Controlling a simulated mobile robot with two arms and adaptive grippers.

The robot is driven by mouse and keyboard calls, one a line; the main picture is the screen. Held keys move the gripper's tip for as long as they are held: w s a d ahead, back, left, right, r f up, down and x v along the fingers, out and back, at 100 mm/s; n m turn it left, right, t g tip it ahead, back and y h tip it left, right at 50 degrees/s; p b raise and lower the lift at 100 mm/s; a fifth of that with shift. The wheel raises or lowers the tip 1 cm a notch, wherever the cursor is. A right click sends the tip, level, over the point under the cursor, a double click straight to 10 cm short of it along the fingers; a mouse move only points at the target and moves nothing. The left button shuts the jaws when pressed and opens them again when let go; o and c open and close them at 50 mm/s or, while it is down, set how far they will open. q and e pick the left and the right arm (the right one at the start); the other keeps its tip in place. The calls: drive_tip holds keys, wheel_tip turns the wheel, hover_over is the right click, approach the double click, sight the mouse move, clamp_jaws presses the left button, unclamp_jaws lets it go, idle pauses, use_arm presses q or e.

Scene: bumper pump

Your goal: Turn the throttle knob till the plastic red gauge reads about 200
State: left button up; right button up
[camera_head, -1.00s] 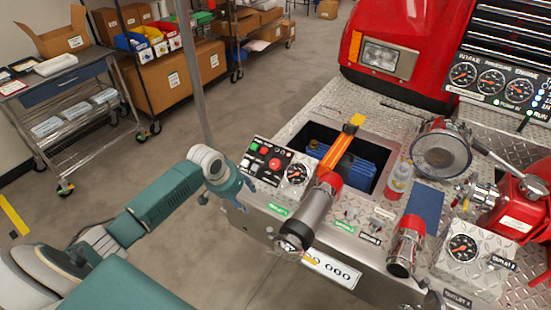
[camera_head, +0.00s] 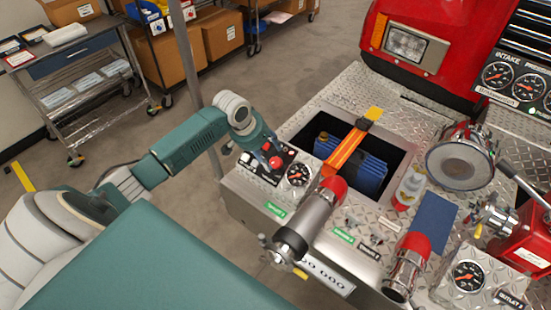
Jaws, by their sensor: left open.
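A small black control panel (camera_head: 258,173) sits at the left corner of the metal deck, with a round red knob (camera_head: 276,162) on it. A round dark-faced gauge (camera_head: 298,174) is beside the knob on the right; its reading is too small to tell. I cannot tell for certain that this knob is the throttle. My left gripper (camera_head: 268,152) is open at the panel, close to the red knob, and hides part of the panel. I cannot tell whether it touches the knob. My right gripper is not in view.
A grey nozzle with a red collar (camera_head: 318,207) stands right of the gauge. Behind it is an open recess holding a blue object (camera_head: 362,172) under an orange-yellow bar (camera_head: 345,150). Another gauge (camera_head: 467,275) is at the lower right. A grey pole (camera_head: 186,60) rises behind my left arm.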

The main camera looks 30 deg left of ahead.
sight(274, 162)
use_arm(q)
drive_tip(key=x, duration=0.5)
drive_tip(key=shift+d+p, duration=0.1)
drive_tip(key=shift+p, duration=0.3)
drive_tip(key=shift+x, duration=1.2)
drive_tip(key=shift+w, duration=0.1)
drive_tip(key=shift+c, duration=1.1)
drive_tip(key=c, duration=0.9)
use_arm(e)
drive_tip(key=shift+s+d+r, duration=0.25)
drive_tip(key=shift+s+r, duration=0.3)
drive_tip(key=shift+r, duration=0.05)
use_arm(q)
drive_tip(key=shift+f, duration=0.1)
drive_tip(key=shift+c, duration=0.2)
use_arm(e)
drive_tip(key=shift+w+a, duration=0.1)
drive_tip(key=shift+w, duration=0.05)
